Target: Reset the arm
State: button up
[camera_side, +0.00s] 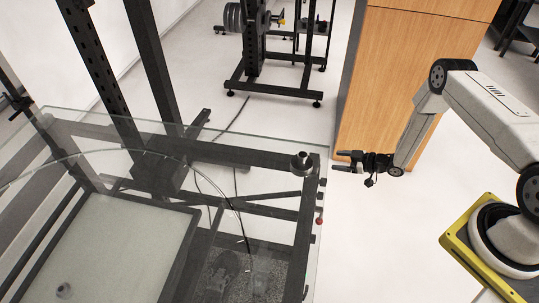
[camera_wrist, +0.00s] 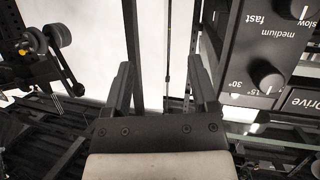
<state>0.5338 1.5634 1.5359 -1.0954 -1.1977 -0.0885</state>
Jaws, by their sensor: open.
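My gripper (camera_side: 346,161) is at the right end of the glass-topped table in the side view, pointing left. Its two fingers are apart, and nothing shows between them. In the wrist view my gripper (camera_wrist: 161,62) also shows two dark fingers spread with an empty gap. A small metal cylinder on a round base (camera_side: 302,165) stands at the table's right corner, just left of the fingertips; the fingers look apart from it. My arm reaches in from the right, bent at the elbow.
The glass table (camera_side: 75,125) has a dark frame and a pale panel below. A red knob (camera_side: 319,221) sits on its right edge. A wooden cabinet (camera_side: 395,70) stands behind my arm. In the wrist view, a dark control panel (camera_wrist: 240,65) with dials is at upper right.

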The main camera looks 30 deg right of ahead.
notch_tip(320, 180, up, 19)
jog(key=w+m+g+h, duration=0.3)
jog(key=m+g+h, duration=0.1)
jog(key=h, duration=0.3)
jog(key=s+a+r+m+g, duration=0.2)
jog(key=s+a+r, duration=0.3)
jog(key=s, duration=0.5)
jog(key=s+a+r+m+g, duration=0.1)
jog(key=s+a+r+g, duration=0.2)
jog(key=s+r, duration=0.3)
jog(key=s+a, duration=0.1)
jog(key=s, duration=0.3)
jog(key=shift+a+m, duration=0.35)
jog(key=shift+m, duration=0.05)
